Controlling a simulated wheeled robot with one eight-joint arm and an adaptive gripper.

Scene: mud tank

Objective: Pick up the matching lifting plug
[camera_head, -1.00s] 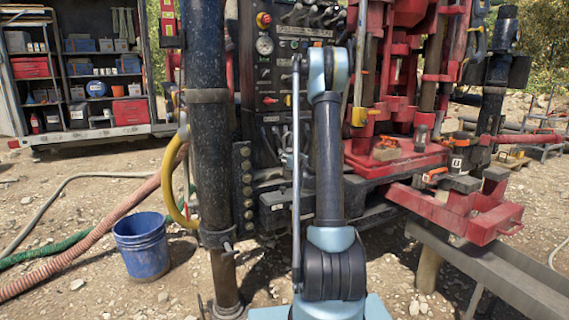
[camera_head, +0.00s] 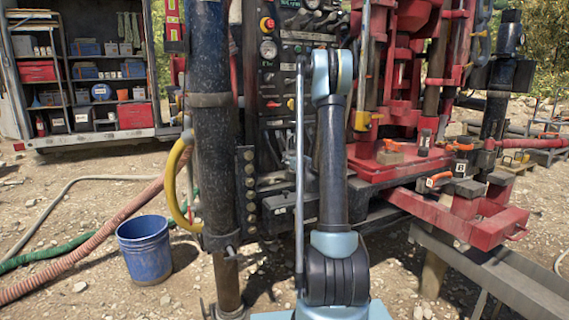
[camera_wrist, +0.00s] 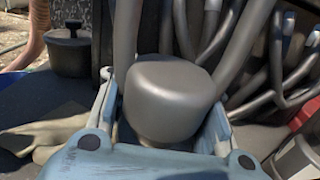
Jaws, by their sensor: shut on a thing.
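In the wrist view, my gripper (camera_wrist: 162,112) has its pale blue fingers on either side of a smooth grey plug-like piece (camera_wrist: 168,88) and is shut on it. The piece has a broad, rounded top and a narrower lower part. Its lower end is hidden by the gripper. A dark, lidded round piece with a small knob (camera_wrist: 71,50) stands apart at the upper left. In the head view my gripper is hidden behind my arm.
Grey hoses (camera_wrist: 232,60) crowd close behind the held piece. A grey cylinder (camera_wrist: 296,158) is at the lower right. In the head view, the control panel (camera_head: 290,80) and a black post (camera_head: 212,150) stand around my arm. A blue bucket (camera_head: 144,250) is on the gravel.

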